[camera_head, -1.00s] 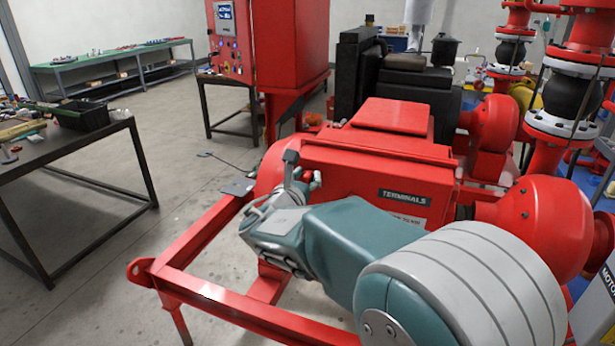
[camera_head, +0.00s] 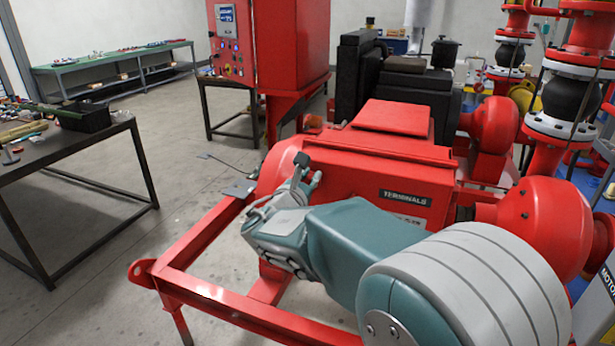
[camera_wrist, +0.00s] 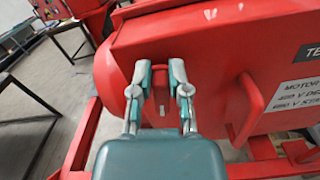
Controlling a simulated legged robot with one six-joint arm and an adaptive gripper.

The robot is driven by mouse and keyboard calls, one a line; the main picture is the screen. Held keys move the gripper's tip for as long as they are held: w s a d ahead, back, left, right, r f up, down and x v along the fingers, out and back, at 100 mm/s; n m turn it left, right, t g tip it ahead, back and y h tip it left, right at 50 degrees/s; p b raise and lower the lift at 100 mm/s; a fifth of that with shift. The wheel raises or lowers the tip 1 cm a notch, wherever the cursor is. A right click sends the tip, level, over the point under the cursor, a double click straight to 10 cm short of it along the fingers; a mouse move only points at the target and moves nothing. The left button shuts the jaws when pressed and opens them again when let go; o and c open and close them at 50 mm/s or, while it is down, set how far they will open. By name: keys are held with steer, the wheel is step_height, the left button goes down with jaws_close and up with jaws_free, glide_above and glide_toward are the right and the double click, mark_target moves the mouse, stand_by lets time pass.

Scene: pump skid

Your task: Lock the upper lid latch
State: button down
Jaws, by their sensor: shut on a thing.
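The red terminal box (camera_head: 350,183) with the "TERMINALS" label stands on the red skid, and its lidded front face (camera_wrist: 220,65) fills much of the wrist view. A small red latch (camera_wrist: 160,82) shows at the left end of that face. My gripper (camera_wrist: 159,72) has one finger on each side of the latch and is shut on it. The fingers hide the latch's edges, and its exact angle is hard to tell. In the head view my gripper (camera_head: 308,168) is at the box's left front, and the latch is hidden there.
A red frame rail (camera_head: 205,240) runs below and left of my arm. A dark table (camera_head: 70,160) stands at left. The floor between table and skid is mostly clear.

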steer(key=m, duration=0.4)
steer(key=d+f+m, duration=0.1)
steer(key=m, duration=0.3)
steer(key=f+m, duration=0.1)
steer(key=m, duration=0.3)
steer(key=shift+s+d, duration=0.15)
steer(key=shift+d, duration=0.2)
steer(key=shift+f+m, duration=0.2)
steer(key=shift+m, duration=1.8)
